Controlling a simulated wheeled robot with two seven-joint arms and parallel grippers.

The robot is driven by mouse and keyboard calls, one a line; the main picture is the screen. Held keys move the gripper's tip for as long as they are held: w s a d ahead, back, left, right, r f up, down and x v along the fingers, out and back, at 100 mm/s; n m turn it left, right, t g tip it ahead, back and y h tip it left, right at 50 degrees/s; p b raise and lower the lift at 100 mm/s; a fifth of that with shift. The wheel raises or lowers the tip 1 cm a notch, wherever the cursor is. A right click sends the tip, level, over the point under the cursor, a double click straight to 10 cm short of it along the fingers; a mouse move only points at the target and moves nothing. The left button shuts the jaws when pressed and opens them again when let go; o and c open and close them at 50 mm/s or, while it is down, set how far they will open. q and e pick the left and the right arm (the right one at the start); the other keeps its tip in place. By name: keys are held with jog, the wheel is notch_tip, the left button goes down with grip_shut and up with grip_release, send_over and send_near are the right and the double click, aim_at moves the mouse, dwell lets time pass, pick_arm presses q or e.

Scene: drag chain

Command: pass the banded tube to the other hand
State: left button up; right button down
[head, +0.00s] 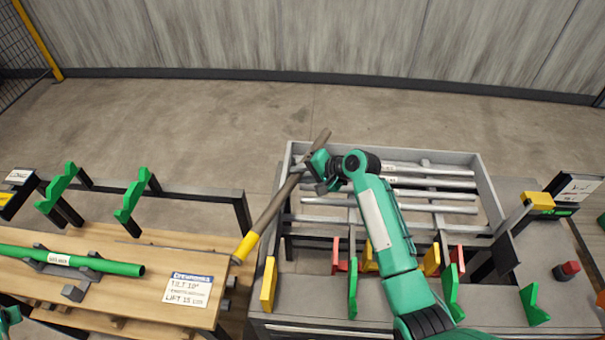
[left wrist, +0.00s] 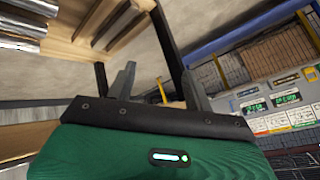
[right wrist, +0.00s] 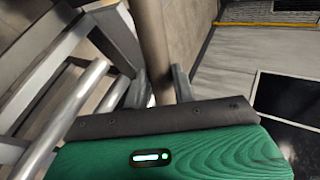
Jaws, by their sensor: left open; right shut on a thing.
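The banded tube (head: 271,212) is a long brownish tube with a yellow band (head: 246,246) near its lower end. It slants across the gap between the wooden bench and the grey rack. My right gripper (head: 318,168) is shut on it near its upper end. In the right wrist view, the tube (right wrist: 153,40) runs up between the two fingers (right wrist: 160,88). My left gripper (left wrist: 158,88) is open and empty in the left wrist view. In the head view only a small green part of my left arm shows at the lower left edge.
A wooden bench (head: 150,262) on the left holds a labelled green tube (head: 110,266) in grey cradles and a sign (head: 187,289). A grey rack (head: 484,185) holds several metal tubes. Green, yellow and red brackets stand along the near edge. Open floor lies behind.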

pick_arm(q)
jog(key=s+d+f+m+g+h, duration=0.1)
jog(key=s+d+f+m+h, duration=0.15)
jog(key=d+f, duration=1.05)
jog(key=s+d+f+m+h, duration=0.1)
jog(key=s+d+f+m, duration=0.15)
jog(key=d+f, duration=1)
jog(key=s+d+f+m+h, duration=0.1)
jog(key=s+d+f, duration=0.2)
jog(key=d, duration=0.8)
jog(key=s+d+f+m+h, duration=0.1)
jog(key=s+d+f+h, duration=0.1)
jog(key=s+d, duration=0.5)
jog(key=s+d+f+m+g+h, duration=0.1)
jog(key=s+d+f, duration=0.3)
jog(key=d, duration=1.1)
jog(key=shift+s+d+m, duration=0.35)
jog(key=shift+s+m, duration=0.05)
jog(key=shift+s, duration=0.65)
